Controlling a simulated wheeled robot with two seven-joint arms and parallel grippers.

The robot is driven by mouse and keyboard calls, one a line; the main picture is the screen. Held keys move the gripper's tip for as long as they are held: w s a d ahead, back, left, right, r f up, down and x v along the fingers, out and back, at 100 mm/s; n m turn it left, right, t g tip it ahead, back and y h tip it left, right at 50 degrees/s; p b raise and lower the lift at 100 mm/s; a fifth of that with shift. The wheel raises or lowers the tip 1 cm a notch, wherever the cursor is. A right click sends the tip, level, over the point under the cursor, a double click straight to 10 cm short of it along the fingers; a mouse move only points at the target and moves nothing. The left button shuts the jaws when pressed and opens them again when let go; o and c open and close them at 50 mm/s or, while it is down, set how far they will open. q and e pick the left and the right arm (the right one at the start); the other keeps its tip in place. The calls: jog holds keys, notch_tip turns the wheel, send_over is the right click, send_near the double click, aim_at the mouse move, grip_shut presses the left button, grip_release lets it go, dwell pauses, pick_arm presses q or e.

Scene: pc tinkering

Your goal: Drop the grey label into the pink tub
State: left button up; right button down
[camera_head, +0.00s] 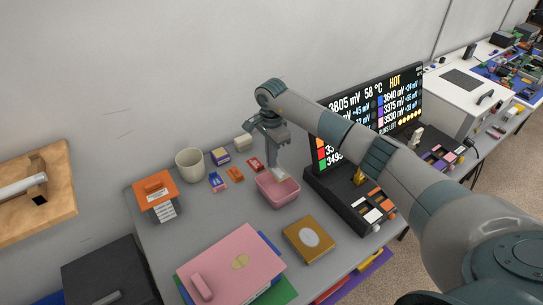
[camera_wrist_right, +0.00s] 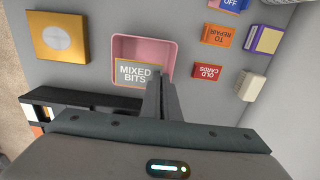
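The pink tub (camera_head: 278,190) stands on the grey table, left of the black display stand. In the right wrist view the pink tub (camera_wrist_right: 171,48) is below the fingertips. My right gripper (camera_head: 276,168) points down over the tub. Its fingers (camera_wrist_right: 157,78) are close together, with the grey label (camera_wrist_right: 132,73), reading "MIXED BITS", between their tips. The label covers part of the tub's opening in that view. In the head view it shows as a small pale patch at the tub, and its exact height is hard to tell. My left gripper is not in view.
Red (camera_head: 255,163), orange (camera_head: 235,174) and blue (camera_head: 217,182) labels lie behind the tub. A brown box (camera_head: 308,239) and a pink folder (camera_head: 231,265) lie in front. The black display stand (camera_head: 340,202) is close on the right.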

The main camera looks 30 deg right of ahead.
notch_tip(320, 180, down, 4)
jog(key=shift+f+b, duration=0.25)
jog(key=shift+b, duration=0.7)
jog(key=shift+f, duration=0.35)
jog(key=shift+f+b, duration=0.35)
jog(key=shift+f, duration=0.35)
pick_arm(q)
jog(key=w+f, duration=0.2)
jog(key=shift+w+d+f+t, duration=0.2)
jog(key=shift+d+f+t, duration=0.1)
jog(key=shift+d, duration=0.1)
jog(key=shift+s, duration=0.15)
pick_arm(e)
jog(key=c, duration=2.5)
grip_release()
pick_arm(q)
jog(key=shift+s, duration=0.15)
pick_arm(e)
jog(key=o, duration=0.6)
jog(key=shift+c, duration=0.2)
